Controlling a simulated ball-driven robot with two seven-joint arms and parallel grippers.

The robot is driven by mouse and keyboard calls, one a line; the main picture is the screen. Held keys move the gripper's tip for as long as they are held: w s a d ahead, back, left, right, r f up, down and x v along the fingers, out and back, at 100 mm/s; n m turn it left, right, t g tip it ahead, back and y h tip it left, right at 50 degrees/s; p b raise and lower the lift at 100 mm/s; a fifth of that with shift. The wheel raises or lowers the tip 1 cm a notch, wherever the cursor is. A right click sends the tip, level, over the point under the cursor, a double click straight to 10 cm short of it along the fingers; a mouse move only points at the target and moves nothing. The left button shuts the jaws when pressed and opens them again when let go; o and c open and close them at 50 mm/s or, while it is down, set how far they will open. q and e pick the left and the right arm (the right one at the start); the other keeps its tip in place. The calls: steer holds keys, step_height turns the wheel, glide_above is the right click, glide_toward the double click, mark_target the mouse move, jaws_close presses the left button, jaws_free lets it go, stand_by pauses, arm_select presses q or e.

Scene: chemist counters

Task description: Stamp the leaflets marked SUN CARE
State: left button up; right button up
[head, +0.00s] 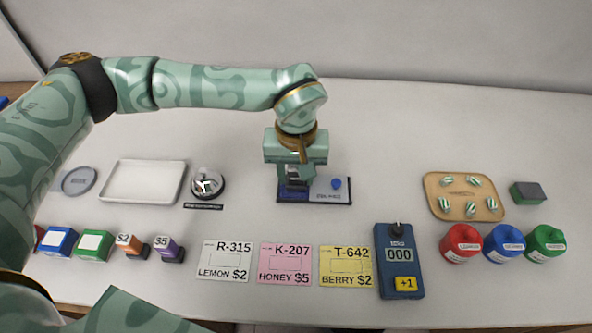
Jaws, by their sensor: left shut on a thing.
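My left gripper (294,177) reaches down from above to a dark blue base plate (318,201) in the middle of the counter. It is shut on a small dark blue thing, mostly hidden by the jaws. Beside it, on the light label of the plate, stands a small blue knob (337,183); the label's print is too small to read. Three cards lie in front: white LEMON (222,260), pink HONEY (284,264) and yellow BERRY (346,267). No marking SUN CARE is readable. My right gripper is out of view.
A blue counter device (399,255) reads 000. Red (460,244), blue (503,244) and green (545,244) pots stand right, below a tan tray (437,199) of striped pieces. Left are an empty white tray (145,182), a round dish (208,187) and price stamps (131,245).

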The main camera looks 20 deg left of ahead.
arm_select(q)
steer(key=shift+f, duration=0.1)
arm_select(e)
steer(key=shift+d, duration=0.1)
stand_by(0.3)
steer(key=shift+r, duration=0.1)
